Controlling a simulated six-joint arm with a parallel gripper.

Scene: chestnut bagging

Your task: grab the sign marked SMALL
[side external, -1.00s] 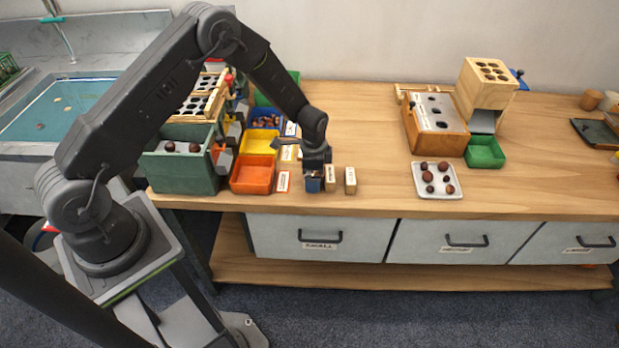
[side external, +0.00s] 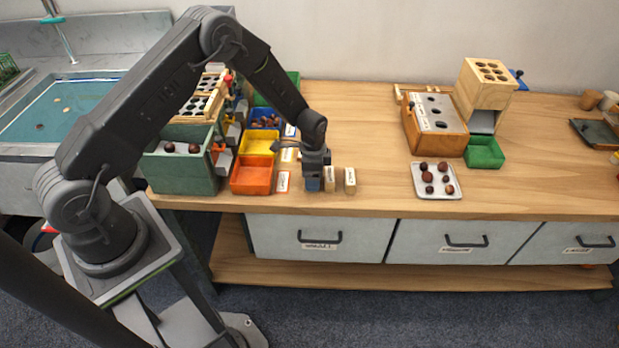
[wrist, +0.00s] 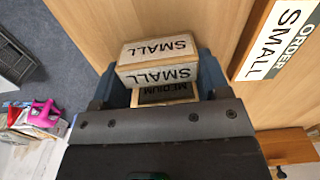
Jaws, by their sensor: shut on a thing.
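The SMALL sign (wrist: 157,60) is a pale wooden block with black lettering on two visible faces. It sits between the two blue-grey fingers of my gripper (wrist: 160,75), which is shut on it. In the side view my gripper (side external: 313,184) points down at the front of the worktop and largely hides this sign. The MEDIUM sign (wrist: 166,93) is partly covered in the wrist view, close beside the SMALL one. In the side view two blocks, a nearer one (side external: 330,179) and a farther one (side external: 350,181), stand just right of my gripper.
An order card reading SMALL (wrist: 277,40) lies close by. An orange bin (side external: 252,176), a yellow bin (side external: 259,143) and a green box (side external: 180,172) are left. A white tray (side external: 437,181) of chestnuts is right. The worktop between blocks and tray is clear.

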